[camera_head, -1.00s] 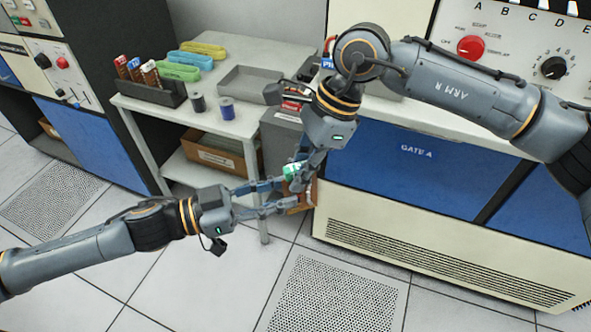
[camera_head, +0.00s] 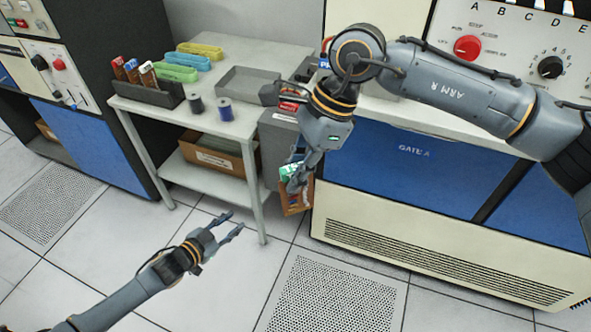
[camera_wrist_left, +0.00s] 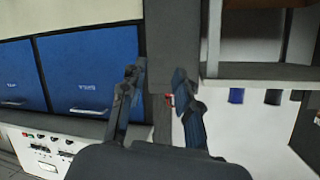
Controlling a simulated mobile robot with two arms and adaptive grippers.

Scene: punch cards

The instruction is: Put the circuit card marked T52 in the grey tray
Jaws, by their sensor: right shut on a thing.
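The grey tray (camera_head: 247,83) lies empty on the side table's right part. My right gripper (camera_head: 294,178) points down in front of the table's right side, shut on a small green-and-white circuit card (camera_head: 287,170); its fingers cover part of it and its marking cannot be read. My left gripper (camera_head: 236,222) is open and empty, low over the floor in front of the table. Its two spread fingers also show in the left wrist view (camera_wrist_left: 158,82), with nothing held between them.
A dark rack (camera_head: 150,92) of upright coloured cards, yellow, blue and green bundles (camera_head: 190,60) and two spools (camera_head: 224,108) share the table (camera_head: 250,130). A cardboard box (camera_head: 215,155) sits on its lower shelf. The Gate A cabinet (camera_head: 420,165) stands at right.

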